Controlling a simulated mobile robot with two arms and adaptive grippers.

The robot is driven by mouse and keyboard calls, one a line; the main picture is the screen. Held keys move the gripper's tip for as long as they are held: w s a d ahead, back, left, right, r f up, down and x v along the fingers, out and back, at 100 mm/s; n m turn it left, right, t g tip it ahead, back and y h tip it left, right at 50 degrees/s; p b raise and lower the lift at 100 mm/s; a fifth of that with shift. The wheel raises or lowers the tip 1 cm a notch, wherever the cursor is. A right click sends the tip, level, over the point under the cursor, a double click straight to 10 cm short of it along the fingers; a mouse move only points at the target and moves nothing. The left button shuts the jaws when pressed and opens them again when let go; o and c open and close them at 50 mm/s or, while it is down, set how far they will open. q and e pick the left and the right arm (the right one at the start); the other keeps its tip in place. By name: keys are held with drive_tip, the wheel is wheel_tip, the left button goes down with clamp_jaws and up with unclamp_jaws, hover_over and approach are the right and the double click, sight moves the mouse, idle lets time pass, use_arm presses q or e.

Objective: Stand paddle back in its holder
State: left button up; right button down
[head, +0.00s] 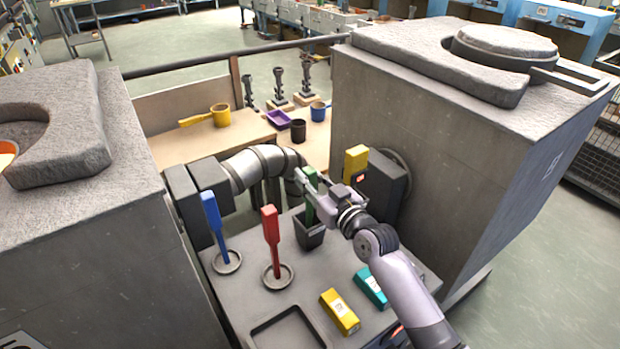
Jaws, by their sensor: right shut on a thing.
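My right gripper (312,187) is shut on the green paddle (310,212), which is upright with its lower end over or inside a dark square cup (310,237). I cannot tell whether the paddle touches the cup's bottom. A red paddle (270,228) stands upright in a round ring holder (287,282). A blue paddle (211,217) stands upright in another round ring holder (232,266) to its left. My left gripper is not in view.
Yellow (340,312) and teal (370,287) blocks lie on the grey table, near an empty recessed tray (287,334). Large grey furnace boxes stand left (90,230) and right (430,150). Behind, a wooden bench (235,138) holds cups and a purple tray (278,119).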

drive_tip(key=c, duration=1.4)
unclamp_jaws()
drive_tip(key=b+v, duration=0.1)
drive_tip(key=v, duration=1.1)
drive_tip(key=shift+f, duration=0.1)
